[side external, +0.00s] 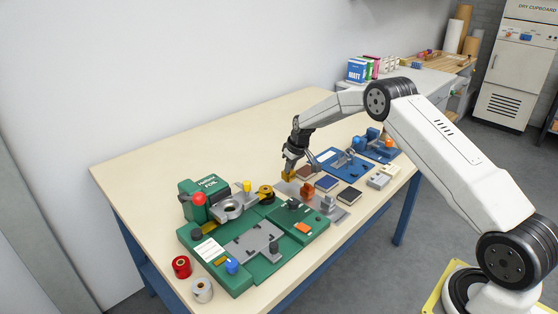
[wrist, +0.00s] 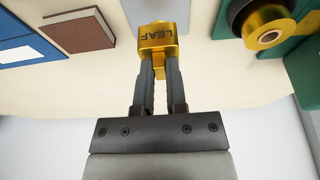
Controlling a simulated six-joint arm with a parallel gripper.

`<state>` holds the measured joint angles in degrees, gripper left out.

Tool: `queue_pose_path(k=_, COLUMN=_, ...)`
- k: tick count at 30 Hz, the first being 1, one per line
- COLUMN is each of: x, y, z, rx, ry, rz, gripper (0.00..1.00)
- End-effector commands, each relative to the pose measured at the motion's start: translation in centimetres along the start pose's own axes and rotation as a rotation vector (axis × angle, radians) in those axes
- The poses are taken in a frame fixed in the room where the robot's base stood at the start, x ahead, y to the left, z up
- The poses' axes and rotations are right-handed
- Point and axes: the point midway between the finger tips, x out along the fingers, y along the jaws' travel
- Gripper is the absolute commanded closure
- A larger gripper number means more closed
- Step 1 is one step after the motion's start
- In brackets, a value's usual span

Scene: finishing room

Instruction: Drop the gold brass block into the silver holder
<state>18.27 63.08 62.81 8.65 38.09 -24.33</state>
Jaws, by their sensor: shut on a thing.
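I cannot tell whether the block touches the table. Silver-grey parts show on the green machine: a ring-shaped part (side external: 230,206) and a flat plate (side external: 252,241). I cannot tell which silver part is the holder.
The green machine (side external: 207,253) has a red knob (side external: 198,199) and a gold roll (side external: 265,193); the roll also shows in the wrist view (wrist: 268,38). Dark blocks (side external: 348,196) and a blue fixture (side external: 342,163) are to the right. The table's rear left (side external: 160,160) is clear.

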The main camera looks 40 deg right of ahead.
Motion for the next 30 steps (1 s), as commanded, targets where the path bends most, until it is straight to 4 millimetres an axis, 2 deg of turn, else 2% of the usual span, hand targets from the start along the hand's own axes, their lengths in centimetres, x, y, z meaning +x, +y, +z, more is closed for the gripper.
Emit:
queue_pose_path(k=21, x=-4.0, y=0.0, z=-1.3, rx=0.0, ry=0.004, rz=0.001, gripper=1.0)
queue_pose_path(k=30, x=-4.9, y=0.0, z=-1.5, rx=0.0, ry=0.002, rz=0.001, gripper=1.0)
